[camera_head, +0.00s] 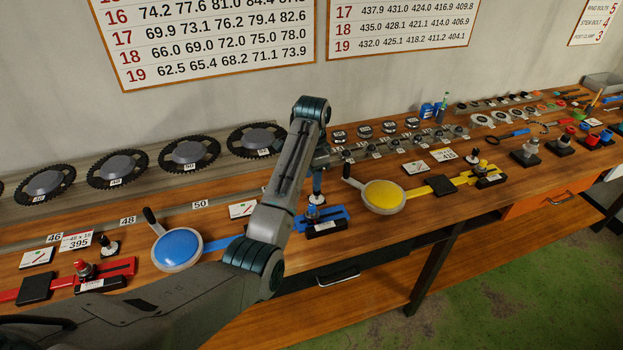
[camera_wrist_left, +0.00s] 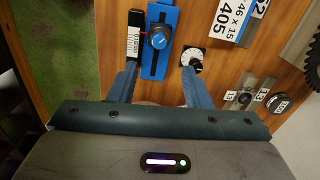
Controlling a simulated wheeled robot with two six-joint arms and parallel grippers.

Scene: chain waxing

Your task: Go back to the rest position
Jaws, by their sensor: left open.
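My left arm comes in from the left in the head view and bends over the bench. Its left gripper (camera_head: 317,185) points down above the blue slide fixture (camera_head: 337,217), partly hidden by my own arm. In the left wrist view the left gripper (camera_wrist_left: 160,85) has its two blue fingers spread apart with nothing held between them. The blue fixture with its round blue knob (camera_wrist_left: 158,38) lies beyond the fingertips. A round black-and-white piece (camera_wrist_left: 192,60) lies near the right finger. My right gripper is not in view.
A blue round pad (camera_head: 178,248) and a yellow round pad (camera_head: 383,195) with levers lie on the wooden bench either side of my arm. Chainrings (camera_head: 190,152) line the back. Small parts crowd the right.

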